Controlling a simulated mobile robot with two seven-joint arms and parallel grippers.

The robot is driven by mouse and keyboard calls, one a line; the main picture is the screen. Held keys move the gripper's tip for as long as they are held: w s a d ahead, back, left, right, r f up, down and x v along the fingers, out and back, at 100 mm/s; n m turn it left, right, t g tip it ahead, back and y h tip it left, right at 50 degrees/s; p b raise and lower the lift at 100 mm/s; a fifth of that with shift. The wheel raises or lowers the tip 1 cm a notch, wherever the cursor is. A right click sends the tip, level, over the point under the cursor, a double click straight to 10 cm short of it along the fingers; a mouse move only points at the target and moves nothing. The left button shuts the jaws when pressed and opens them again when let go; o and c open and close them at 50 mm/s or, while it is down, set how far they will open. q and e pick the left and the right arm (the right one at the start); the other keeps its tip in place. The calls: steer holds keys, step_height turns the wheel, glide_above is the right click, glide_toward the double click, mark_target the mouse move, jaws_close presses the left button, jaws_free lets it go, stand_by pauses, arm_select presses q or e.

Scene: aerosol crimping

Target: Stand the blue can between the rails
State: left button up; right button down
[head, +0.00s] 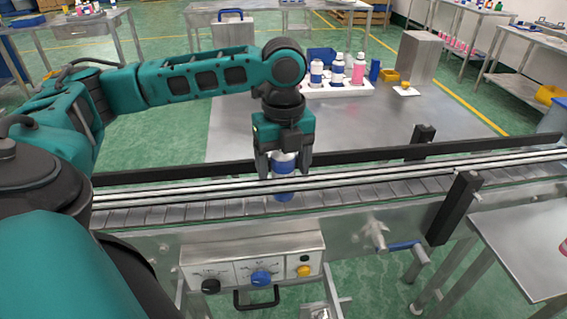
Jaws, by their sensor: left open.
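The blue can (284,194), with a pale upper part, stands upright on the conveyor (370,194). It is between the black back rail (360,154) and the silver front rails (400,172), which cross in front of its middle. My left gripper (284,173) points straight down over it. Its fingers are open, one on each side of the can. I cannot tell whether either finger touches it. The can's top is partly hidden by the gripper. My right gripper is not in view.
Behind the conveyor, a metal table (240,130) holds a white tray (335,90) with several bottles, and a metal box (418,60). A control panel (252,268) with knobs is on the conveyor's front. A black post (455,208) rises at the right. The belt beside the can is clear.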

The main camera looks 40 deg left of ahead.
arm_select(q)
step_height(320, 180, up, 13)
steer(key=shift+f, duration=0.1)
stand_by(0.7)
stand_by(0.5)
